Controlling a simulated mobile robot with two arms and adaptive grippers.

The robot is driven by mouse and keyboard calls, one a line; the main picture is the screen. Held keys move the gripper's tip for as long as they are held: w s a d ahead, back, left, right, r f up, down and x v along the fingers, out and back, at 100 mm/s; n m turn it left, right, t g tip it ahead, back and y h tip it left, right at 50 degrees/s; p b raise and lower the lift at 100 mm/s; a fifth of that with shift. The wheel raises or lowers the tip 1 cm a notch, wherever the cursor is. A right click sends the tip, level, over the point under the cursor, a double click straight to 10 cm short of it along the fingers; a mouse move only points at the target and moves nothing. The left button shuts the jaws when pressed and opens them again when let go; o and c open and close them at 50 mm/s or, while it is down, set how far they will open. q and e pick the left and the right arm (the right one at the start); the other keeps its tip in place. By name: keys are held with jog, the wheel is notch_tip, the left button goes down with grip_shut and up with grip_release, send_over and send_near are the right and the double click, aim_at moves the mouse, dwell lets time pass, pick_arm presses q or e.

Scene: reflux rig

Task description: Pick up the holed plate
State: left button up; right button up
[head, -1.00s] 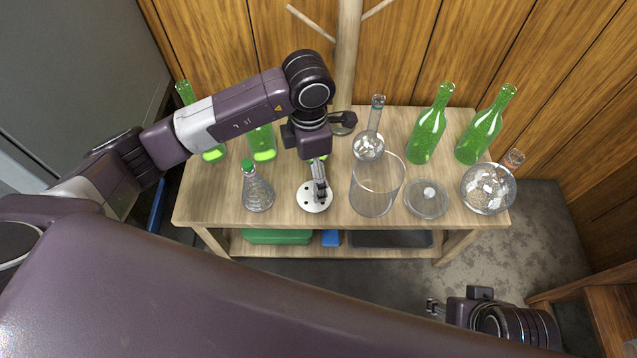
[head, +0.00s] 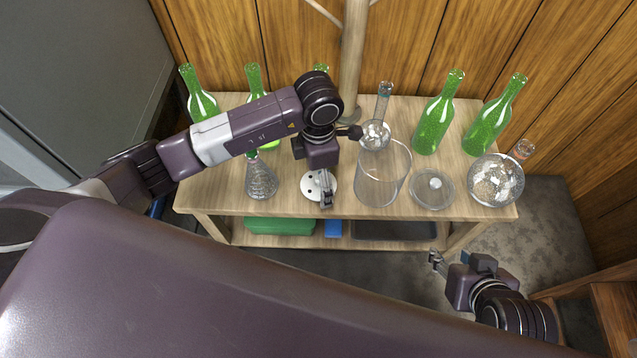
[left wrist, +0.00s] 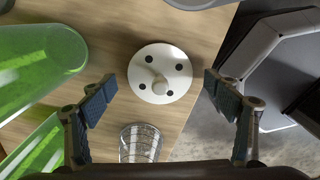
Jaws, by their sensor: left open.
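The holed plate (head: 311,187) is a flat white disc with several dark holes, lying on the wooden table near its front edge. In the left wrist view the plate (left wrist: 174,86) shows whole, with a pale knob standing at its middle. My left gripper (head: 326,197) is over the plate's front right part in the head view and hides some of it. In the left wrist view its fingers (left wrist: 158,88) are wide apart and empty, one to each side of the plate. My right gripper (head: 437,261) is in front of the table at the right; its jaw opening is unclear.
A conical flask (head: 261,182) stands left of the plate, and a large glass beaker (head: 383,180) close to its right. A glass lid (head: 432,188), a round flask (head: 495,181) and several green bottles (head: 433,120) are also on the table (head: 225,203). A wooden post rises behind.

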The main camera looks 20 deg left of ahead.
pick_arm(q)
jog(key=shift+s, duration=0.1)
jog(key=c, duration=2)
jog(key=shift+a+f, duration=0.1)
jog(key=shift+f, duration=0.1)
grip_shut()
jog(key=shift+s, duration=0.15)
jog(key=shift+r, duration=0.4)
jog(key=r, duration=0.2)
jog(key=r+p, duration=0.1)
jog(key=r, duration=0.3)
jog(key=shift+w+p, duration=0.25)
jog(key=shift+p, duration=0.1)
notch_tip(320, 180, up, 14)
jog(key=p, duration=0.2)
jog(key=shift+f+p, duration=0.2)
jog(key=shift+p, duration=0.1)
pick_arm(e)
jog(key=s+d+f+g, duration=0.2)
jog(key=s+f+g, duration=0.1)
jog(key=s, duration=0.3)
jog(key=shift+s+f+g+h, duration=0.2)
jog(key=shift+f+g+h, duration=0.2)
jog(key=shift+f, duration=0.1)
